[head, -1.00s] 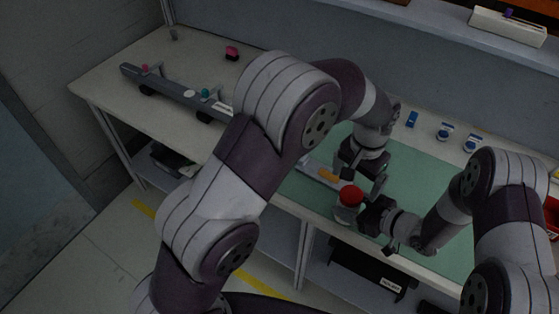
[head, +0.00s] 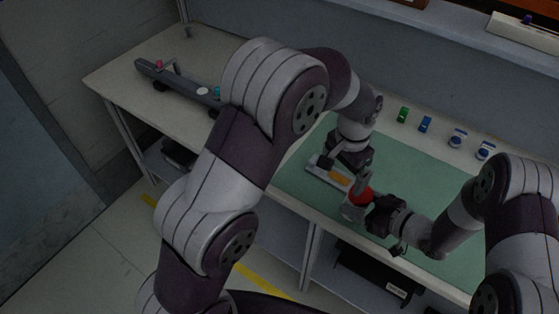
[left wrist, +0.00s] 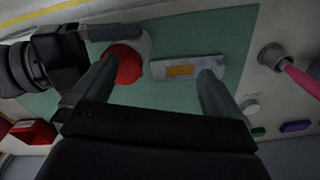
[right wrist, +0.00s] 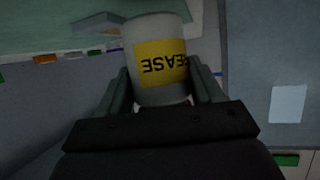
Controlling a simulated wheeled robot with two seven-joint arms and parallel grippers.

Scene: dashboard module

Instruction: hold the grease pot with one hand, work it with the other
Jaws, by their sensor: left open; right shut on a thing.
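The grease pot is a pale cylinder with a red lid (head: 361,196) and a yellow label (right wrist: 160,62) whose lettering is upside down in the right wrist view. My right gripper (head: 372,210) is shut on the pot's body (head: 350,211), holding it near the front edge of the green mat. My left gripper (head: 345,172) is open, just behind and above the pot. In the left wrist view the red lid (left wrist: 124,64) lies beside the left-hand finger, between the two open fingers. I cannot tell whether that finger touches the lid.
A grey plate with an orange piece (head: 339,178) lies on the green mat (head: 410,180) by my left gripper. A long grey bar (head: 175,82) lies at left.

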